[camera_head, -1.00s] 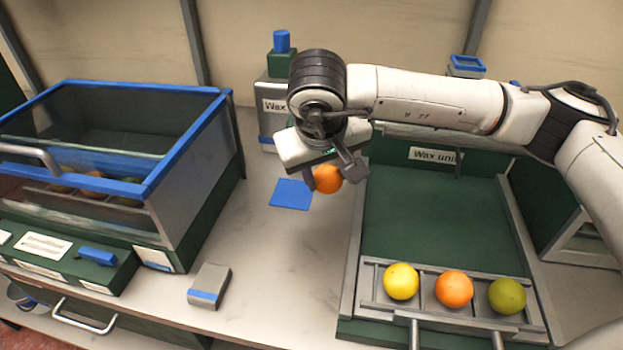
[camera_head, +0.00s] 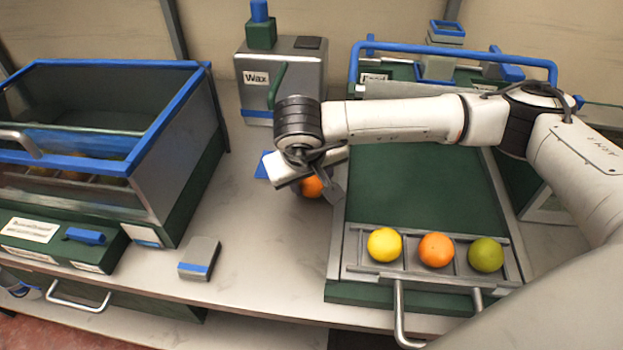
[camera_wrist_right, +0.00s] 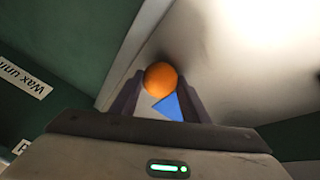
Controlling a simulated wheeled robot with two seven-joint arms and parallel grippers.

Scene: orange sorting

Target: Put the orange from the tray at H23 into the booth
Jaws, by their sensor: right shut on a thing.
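My right gripper (camera_head: 315,190) is shut on an orange (camera_head: 311,187), held above the counter just left of the green wax unit. In the right wrist view the orange (camera_wrist_right: 161,78) sits between the two fingers. The booth, a clear-fronted box with blue edges (camera_head: 118,64), stands at the left with several fruits dimly visible inside. A tray (camera_head: 352,258) at the front of the wax unit holds a yellow fruit (camera_head: 384,245), another orange (camera_head: 436,250) and a green fruit (camera_head: 486,254). No H23 label is readable. My left gripper is not in view.
A grey wax dispenser (camera_head: 307,72) stands behind my gripper. A blue square (camera_head: 263,166) lies on the counter, partly hidden by the gripper. A small grey block (camera_head: 200,257) lies nearer the front. The counter between booth and wax unit is mostly clear.

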